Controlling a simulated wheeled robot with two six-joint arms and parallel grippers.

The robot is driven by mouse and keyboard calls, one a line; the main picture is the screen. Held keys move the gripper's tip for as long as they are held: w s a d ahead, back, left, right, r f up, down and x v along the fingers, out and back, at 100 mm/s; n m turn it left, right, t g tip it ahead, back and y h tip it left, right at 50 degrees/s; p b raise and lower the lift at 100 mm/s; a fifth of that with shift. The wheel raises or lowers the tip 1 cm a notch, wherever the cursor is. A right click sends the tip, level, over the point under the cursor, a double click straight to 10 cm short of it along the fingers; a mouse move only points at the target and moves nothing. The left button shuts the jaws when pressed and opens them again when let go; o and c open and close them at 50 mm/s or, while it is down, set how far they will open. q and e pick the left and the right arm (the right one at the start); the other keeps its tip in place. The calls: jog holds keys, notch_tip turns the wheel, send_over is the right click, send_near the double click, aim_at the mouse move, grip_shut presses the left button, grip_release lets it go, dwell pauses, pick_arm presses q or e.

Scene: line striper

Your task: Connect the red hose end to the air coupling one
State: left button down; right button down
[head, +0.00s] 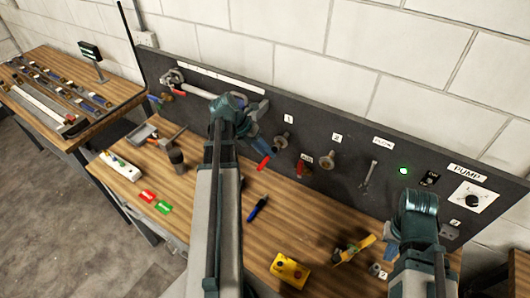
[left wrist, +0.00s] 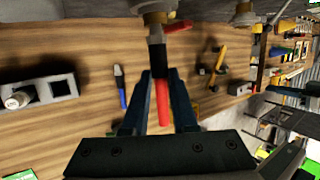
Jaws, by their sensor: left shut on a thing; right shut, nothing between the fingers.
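My left gripper (head: 262,147) is shut on the red hose end (head: 263,163), just left of coupling one (head: 281,142) on the dark panel. The left wrist view shows the red hose end (left wrist: 163,105) between the fingers of my left gripper (left wrist: 159,73). Its black tip points at the round metal coupling (left wrist: 156,12) and overlaps its lower edge. I cannot tell whether the tip is seated or only in front. A red lever (left wrist: 178,27) sits beside the coupling. My right gripper (head: 390,253) is shut and empty, low at the right over the bench.
Coupling two (head: 327,160) is to the right, past the AIR label (head: 306,158). A blue marker (head: 257,208), a yellow box (head: 290,270) and a yellow-handled tool (head: 354,249) lie on the bench. Red (head: 147,196) and green (head: 164,207) tags lie left of my left arm.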

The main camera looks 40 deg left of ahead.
pick_arm(q)
jog(key=shift+w, duration=0.6)
jog(key=shift+c, duration=1.5)
grip_release()
jog(key=shift+a+r, duration=0.1)
jog(key=p+v, duration=0.6)
jog(key=shift+s+a+r, duration=0.2)
jog(key=shift+r, duration=0.1)
